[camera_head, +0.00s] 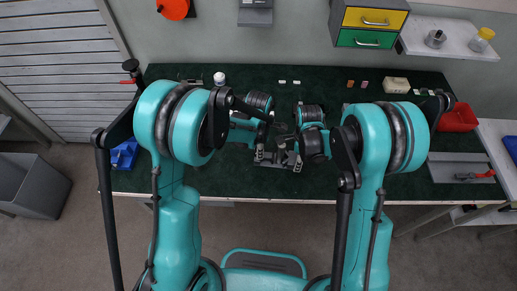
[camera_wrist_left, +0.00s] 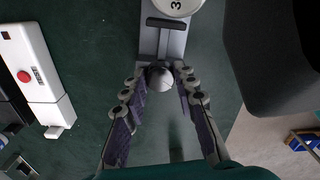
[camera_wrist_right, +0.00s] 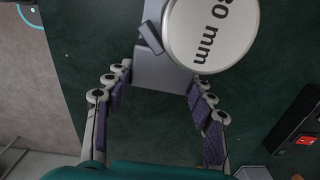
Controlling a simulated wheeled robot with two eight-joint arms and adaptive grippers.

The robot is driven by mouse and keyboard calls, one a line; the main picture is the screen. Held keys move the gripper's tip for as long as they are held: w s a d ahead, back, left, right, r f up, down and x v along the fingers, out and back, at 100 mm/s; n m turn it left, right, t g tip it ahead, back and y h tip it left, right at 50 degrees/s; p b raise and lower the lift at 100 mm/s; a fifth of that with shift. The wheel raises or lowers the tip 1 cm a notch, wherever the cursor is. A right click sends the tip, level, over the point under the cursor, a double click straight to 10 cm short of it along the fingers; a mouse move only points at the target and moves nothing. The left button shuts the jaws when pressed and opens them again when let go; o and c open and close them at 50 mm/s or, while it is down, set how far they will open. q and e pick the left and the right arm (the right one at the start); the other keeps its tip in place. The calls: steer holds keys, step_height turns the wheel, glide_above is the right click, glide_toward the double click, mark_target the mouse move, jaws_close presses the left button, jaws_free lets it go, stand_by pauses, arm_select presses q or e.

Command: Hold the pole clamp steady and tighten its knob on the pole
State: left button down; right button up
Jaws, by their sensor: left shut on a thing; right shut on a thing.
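The grey pole clamp (camera_head: 273,161) sits low near the front middle of the dark green bench, partly hidden by my grippers. The round pole end shows in the right wrist view (camera_wrist_right: 210,35), with a cut-off "mm" marking, beside the clamp's grey block (camera_wrist_right: 163,72). A round grey knob (camera_wrist_left: 162,79) shows in the left wrist view. My left gripper (camera_head: 261,154) has its fingers on both sides of this knob and is shut on it. My right gripper (camera_wrist_right: 158,83) has its fingers on both sides of the clamp's block and is shut on it.
A white device with a red button (camera_wrist_left: 32,78) lies left of my left gripper. A black box with a red switch (camera_wrist_right: 304,140) is right of my right gripper. A red bin (camera_head: 458,118) and a grey fixture (camera_head: 445,160) stand at the bench's right.

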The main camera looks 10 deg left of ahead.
stand_by(0.3)
arm_select(q)
steer(key=c, duration=1.2)
jaws_free()
steer(key=shift+r, duration=0.1)
step_height(320, 180, up, 12)
steer(key=shift+f, duration=0.1)
